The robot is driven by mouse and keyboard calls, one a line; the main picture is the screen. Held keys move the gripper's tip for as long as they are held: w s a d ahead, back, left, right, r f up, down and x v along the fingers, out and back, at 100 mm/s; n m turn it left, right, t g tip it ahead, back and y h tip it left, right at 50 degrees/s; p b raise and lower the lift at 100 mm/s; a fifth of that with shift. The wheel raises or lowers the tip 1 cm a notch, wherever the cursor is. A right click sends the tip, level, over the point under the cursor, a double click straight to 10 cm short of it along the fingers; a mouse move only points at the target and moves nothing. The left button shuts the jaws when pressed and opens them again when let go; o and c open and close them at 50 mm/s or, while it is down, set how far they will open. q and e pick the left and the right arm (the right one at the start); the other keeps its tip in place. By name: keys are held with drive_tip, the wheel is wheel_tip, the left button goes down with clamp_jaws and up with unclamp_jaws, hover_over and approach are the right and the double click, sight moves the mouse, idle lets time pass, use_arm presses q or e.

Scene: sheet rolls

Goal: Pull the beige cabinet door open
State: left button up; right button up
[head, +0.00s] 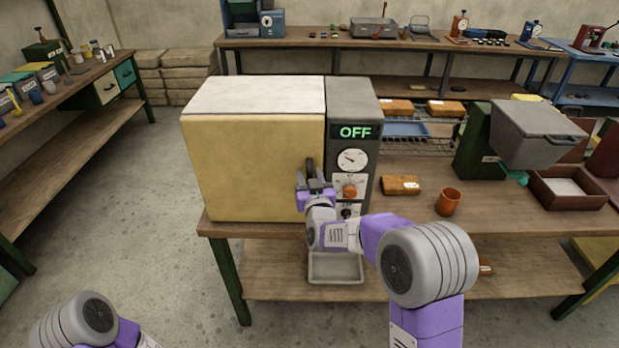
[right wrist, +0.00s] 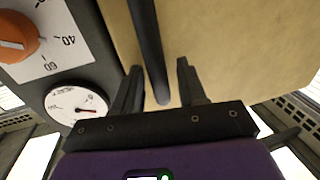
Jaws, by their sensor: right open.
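The beige cabinet door (head: 250,165) is the front of a box-shaped cabinet on the workbench and looks shut. Its dark upright bar handle (head: 309,166) is near the door's right edge, beside the grey control panel (head: 364,110). My right gripper (head: 316,186) is at the handle, partly covering its lower part. In the right wrist view the handle (right wrist: 146,40) runs between the two open fingers (right wrist: 160,75), with the beige door (right wrist: 235,45) behind. I cannot tell whether the fingers touch it. My left arm shows at the bottom left; its gripper is out of frame.
The panel reads OFF and has dials and an orange knob (head: 350,191). Right of it stand an orange cup (head: 449,202), a brown block (head: 400,185) and a wire rack (head: 430,132). A grey tray (head: 336,268) lies on the lower shelf. The floor left of the bench is clear.

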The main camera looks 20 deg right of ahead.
clamp_jaws()
drive_tip(key=shift+s+a, duration=0.1)
drive_tip(key=shift+s, duration=0.05)
